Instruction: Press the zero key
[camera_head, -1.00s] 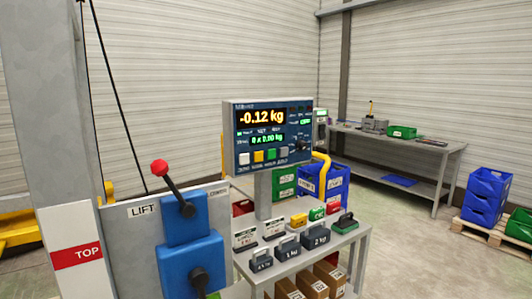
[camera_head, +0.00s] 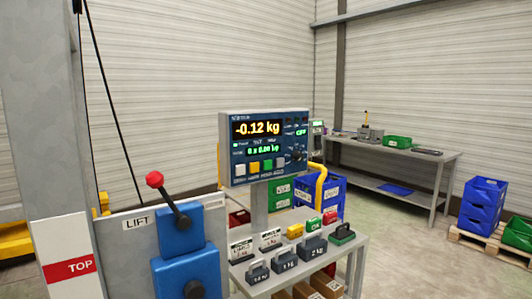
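A blue weighing panel (camera_head: 264,147) stands on a grey post right of centre. Its display (camera_head: 258,129) reads "-0.12 kg" in orange, with a smaller green line below. The key labels are too small to read, so I cannot tell which is the zero key. A dark knob (camera_head: 298,153) sits at the panel's right. Neither of my grippers is in view.
A blue LIFT control with a red-knobbed lever (camera_head: 155,180) stands front left, beside a grey column (camera_head: 35,100). Below the panel, a grey table (camera_head: 340,250) carries several weights and signs. A workbench (camera_head: 400,152) and blue crates (camera_head: 480,205) stand behind right, with open floor between.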

